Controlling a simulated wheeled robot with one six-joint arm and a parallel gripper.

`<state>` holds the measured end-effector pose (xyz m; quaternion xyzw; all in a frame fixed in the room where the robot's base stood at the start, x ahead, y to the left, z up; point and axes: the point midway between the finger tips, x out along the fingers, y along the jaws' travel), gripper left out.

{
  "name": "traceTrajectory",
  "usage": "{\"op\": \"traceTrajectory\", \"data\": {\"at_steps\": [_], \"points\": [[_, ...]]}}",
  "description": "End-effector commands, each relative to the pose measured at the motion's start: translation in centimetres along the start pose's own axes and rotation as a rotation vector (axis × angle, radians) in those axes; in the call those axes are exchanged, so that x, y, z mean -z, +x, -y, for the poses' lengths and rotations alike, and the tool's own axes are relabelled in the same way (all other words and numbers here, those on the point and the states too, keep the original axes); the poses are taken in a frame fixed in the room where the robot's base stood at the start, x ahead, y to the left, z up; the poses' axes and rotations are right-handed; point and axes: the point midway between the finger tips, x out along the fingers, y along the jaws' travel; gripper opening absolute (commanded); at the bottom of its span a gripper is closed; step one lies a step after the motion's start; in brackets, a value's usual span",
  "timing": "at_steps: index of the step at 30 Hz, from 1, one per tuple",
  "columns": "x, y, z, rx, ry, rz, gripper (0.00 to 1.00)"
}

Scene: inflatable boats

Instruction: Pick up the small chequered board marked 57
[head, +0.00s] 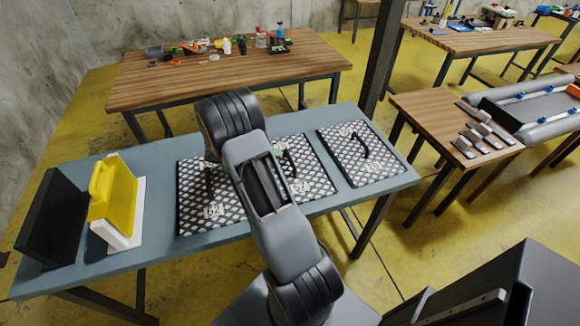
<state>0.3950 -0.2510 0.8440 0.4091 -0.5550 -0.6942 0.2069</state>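Three chequered black-and-white boards, each with a dark handle, lie flat in a row on the blue-grey table. The left board (187,185) has a white label (213,211) near its front edge that seems to read 62. The middle board (312,163) is partly hidden behind my arm; its label (299,187) is too small to read surely. The right board (378,164) shows fully, with a label near its back edge that I cannot read. I cannot tell which one is marked 57. My gripper is hidden behind my own arm, which reaches over the table.
A yellow handled piece (113,188) on a white block (126,225) and a black panel (52,218) stand at the table's left. A wooden table (150,91) with tools is behind. A side table (423,108) and inflatable boat (540,130) are right. A dark post (382,55) stands behind.

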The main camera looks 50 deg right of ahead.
Motion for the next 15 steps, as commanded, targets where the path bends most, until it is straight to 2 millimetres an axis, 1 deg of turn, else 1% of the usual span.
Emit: {"op": "traceTrajectory", "data": {"at_steps": [8, 15], "points": [[-0.1, 1.7, -0.1, 0.0, -0.002, 0.002, 0.3], [0.0, 4.9, -0.4, 0.0, -0.003, 0.003, 0.3]]}}
